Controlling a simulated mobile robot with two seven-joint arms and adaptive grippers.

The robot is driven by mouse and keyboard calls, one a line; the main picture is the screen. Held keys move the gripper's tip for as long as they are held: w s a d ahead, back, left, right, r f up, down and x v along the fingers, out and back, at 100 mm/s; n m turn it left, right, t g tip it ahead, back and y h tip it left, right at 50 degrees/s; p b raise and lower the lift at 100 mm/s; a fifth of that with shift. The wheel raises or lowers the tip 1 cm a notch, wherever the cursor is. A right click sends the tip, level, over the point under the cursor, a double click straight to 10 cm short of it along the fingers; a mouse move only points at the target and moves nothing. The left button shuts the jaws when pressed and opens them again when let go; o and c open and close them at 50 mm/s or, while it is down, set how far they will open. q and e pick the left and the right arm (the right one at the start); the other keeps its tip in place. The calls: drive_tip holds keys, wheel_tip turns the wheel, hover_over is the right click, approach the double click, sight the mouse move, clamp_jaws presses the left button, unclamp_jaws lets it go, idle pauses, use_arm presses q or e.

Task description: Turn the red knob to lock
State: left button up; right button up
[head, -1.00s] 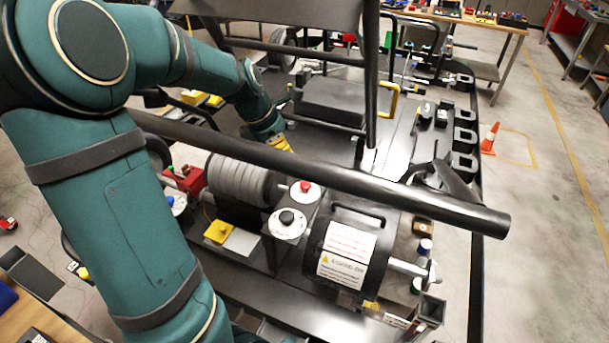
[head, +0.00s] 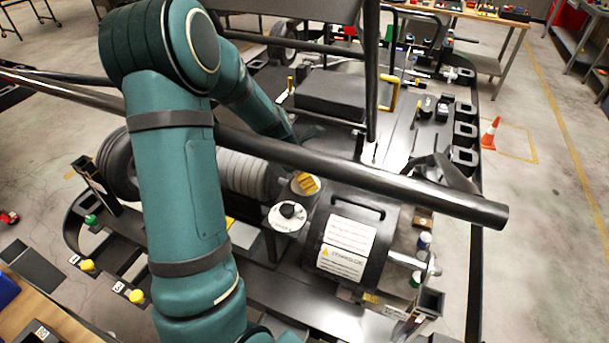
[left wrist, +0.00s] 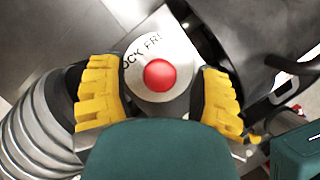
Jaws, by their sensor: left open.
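The red knob (left wrist: 159,74) shows in the left wrist view, round and mounted on a pale disc (left wrist: 178,52) with partly visible lettering "OCK FR". My left gripper (left wrist: 161,100) has its two yellow fingers spread, one on each side of the disc, with the knob between and a little beyond them. I see no finger touching the knob. My right gripper is not in view.
A black knob on a white disc (head: 287,213) sits just in front of the gripper. A dark drum with a warning label (head: 345,245) stands to the right, a ribbed grey cylinder (head: 243,172) to the left. A thick dark bar (head: 370,180) crosses above.

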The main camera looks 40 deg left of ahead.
use_arm(q)
clamp_jaws()
drive_tip(key=shift+d, duration=0.1)
idle(0.3)
drive_tip(key=shift+d+n+y, duration=0.1)
drive_tip(key=shift+n+y, duration=0.3)
drive_tip(key=shift+n, duration=0.7)
drive_tip(key=shift+n+t+y, duration=0.3)
drive_tip(key=shift+n+y, duration=0.2)
drive_tip(key=shift+n, duration=0.8)
